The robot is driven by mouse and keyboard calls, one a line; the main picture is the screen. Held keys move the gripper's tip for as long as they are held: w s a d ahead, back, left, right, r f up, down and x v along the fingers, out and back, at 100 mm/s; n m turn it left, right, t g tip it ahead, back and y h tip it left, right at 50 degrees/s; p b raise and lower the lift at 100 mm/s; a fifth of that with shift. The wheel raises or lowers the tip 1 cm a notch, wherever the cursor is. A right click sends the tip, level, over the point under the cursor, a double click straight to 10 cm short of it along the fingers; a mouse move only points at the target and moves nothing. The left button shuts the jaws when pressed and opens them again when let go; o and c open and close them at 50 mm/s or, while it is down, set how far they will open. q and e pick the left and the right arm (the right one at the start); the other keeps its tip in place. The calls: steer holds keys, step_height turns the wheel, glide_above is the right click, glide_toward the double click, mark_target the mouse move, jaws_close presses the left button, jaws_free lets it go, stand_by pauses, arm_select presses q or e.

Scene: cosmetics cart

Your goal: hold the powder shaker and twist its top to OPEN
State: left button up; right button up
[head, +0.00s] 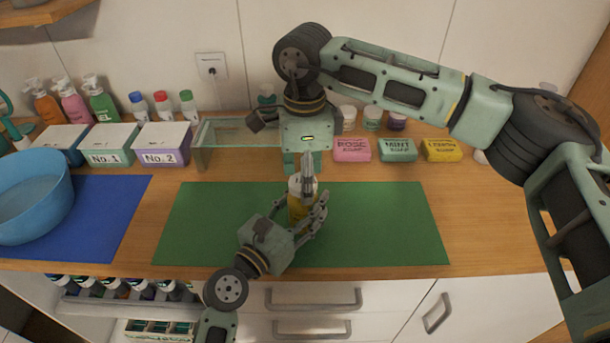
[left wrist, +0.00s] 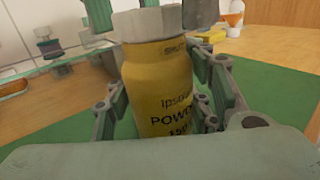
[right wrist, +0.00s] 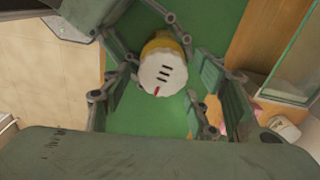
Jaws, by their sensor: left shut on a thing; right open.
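The powder shaker is a yellow bottle with a white faceted top. In the head view the shaker (head: 295,207) stands upright on the green mat (head: 390,220), partly hidden by my grippers. My left gripper (head: 307,208) is shut around its body, and the left wrist view shows the yellow body (left wrist: 158,85) between the fingers. My right gripper (head: 307,175) points down from above the top. In the right wrist view the white top (right wrist: 162,73), with dark slots and a red mark, lies between the open fingers. Contact with the top cannot be told.
A glass shelf (head: 235,125) stands behind the mat. Soap boxes, such as the pink one (head: 352,150), line the back right. A blue bowl (head: 35,190) on a blue mat (head: 110,200) is at left. The mat's right side is clear.

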step_height(320, 180, up, 12)
stand_by(0.5)
steer(key=f+m, duration=0.3)
steer(key=f, duration=0.1)
steer(key=f+m, duration=0.3)
steer(key=f, duration=0.1)
steer(key=f+m, duration=0.3)
steer(key=f, duration=0.1)
steer(key=shift+a+f+m, duration=0.1)
steer(key=shift+a+m, duration=0.2)
steer(key=shift+m, duration=0.1)
stand_by(0.4)
